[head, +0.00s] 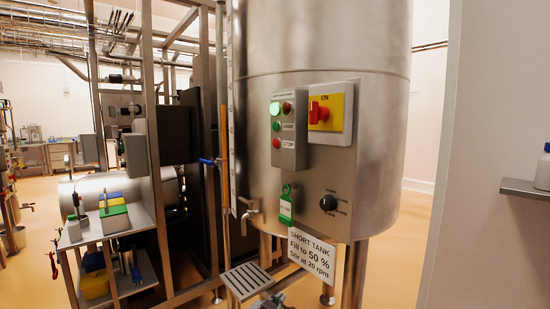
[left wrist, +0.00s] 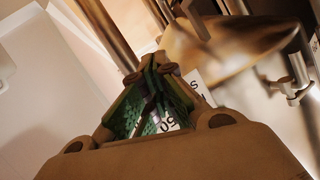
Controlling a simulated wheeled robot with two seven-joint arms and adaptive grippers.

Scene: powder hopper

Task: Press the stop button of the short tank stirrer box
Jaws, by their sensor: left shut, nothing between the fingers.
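The short tank (head: 330,45) is a large steel cylinder on legs. On its front is a grey stirrer box (head: 290,160) with a red stop button (head: 276,143) labelled STOP. A green start button (head: 276,126) sits just above it. My left gripper (head: 273,301) shows small at the bottom edge of the head view, well below the box and apart from it. In the left wrist view its green-padded fingers (left wrist: 153,75) meet at the tips and hold nothing. The stop button is not seen in that view. My right gripper is not in view.
Beside the buttons is a red switch (head: 318,112) on a yellow plate. Below hang a green tag (head: 286,205) and a paper sign (head: 311,255). A tap (head: 247,213) juts out left of the tag, above a slatted tray (head: 247,281). A shelf (head: 525,189) stands at right.

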